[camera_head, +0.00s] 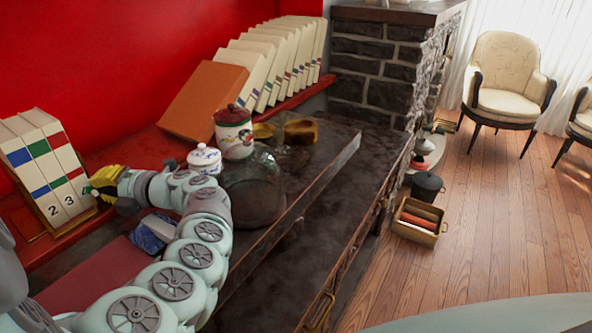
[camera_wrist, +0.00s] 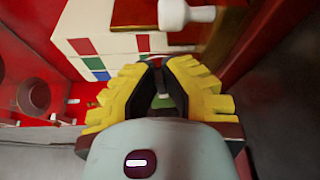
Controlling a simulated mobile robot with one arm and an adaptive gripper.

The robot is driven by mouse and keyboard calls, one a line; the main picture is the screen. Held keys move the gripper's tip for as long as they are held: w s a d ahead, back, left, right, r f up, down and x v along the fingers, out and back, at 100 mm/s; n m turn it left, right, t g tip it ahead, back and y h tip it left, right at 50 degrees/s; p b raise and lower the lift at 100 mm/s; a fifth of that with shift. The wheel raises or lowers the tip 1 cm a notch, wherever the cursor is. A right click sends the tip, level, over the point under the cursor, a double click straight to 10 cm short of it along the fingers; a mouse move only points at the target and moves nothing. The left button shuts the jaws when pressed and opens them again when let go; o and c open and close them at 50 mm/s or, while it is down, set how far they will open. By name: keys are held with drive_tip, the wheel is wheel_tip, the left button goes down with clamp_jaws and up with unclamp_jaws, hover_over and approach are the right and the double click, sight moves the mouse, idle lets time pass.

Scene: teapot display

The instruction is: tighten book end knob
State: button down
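A block of white books (camera_head: 45,160) with red, blue and green labels stands at the far left against the red wall. It also shows in the wrist view (camera_wrist: 97,45). A brown book end (camera_head: 70,222) edges these books. In the wrist view the brown book end (camera_wrist: 133,13) has a pale, rounded knob (camera_wrist: 187,14) beside it. My gripper (camera_head: 93,187) has yellow fingers and is right beside the books. In the wrist view my gripper (camera_wrist: 162,66) has its fingertips apart, below and apart from the knob. A small greyish shape shows between the fingers; I cannot tell what it is.
A blue-and-white lidded jar (camera_head: 204,160), a red-lidded jar (camera_head: 234,135) and a glass vessel (camera_head: 254,190) stand near my arm. An orange book (camera_head: 203,103) leans against a row of books behind. The dark cabinet top (camera_head: 345,185) is bare at right.

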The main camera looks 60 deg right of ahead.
drive_tip(key=shift+f+m, duration=0.1)
drive_tip(key=shift+m, duration=0.3)
drive_tip(key=c, duration=1.1)
unclamp_jaws()
drive_tip(key=o, duration=0.5)
drive_tip(key=shift+y, duration=0.3)
wheel_tip(320, 180, up, 9)
drive_tip(key=shift+s+f, duration=0.15)
drive_tip(key=shift+a+r, duration=0.1)
drive_tip(key=shift+r, duration=0.25)
drive_tip(key=c, duration=0.5)
drive_tip(key=shift+w+r, duration=0.25)
drive_tip(key=shift+r, duration=0.1)
drive_tip(key=shift+s, duration=0.1)
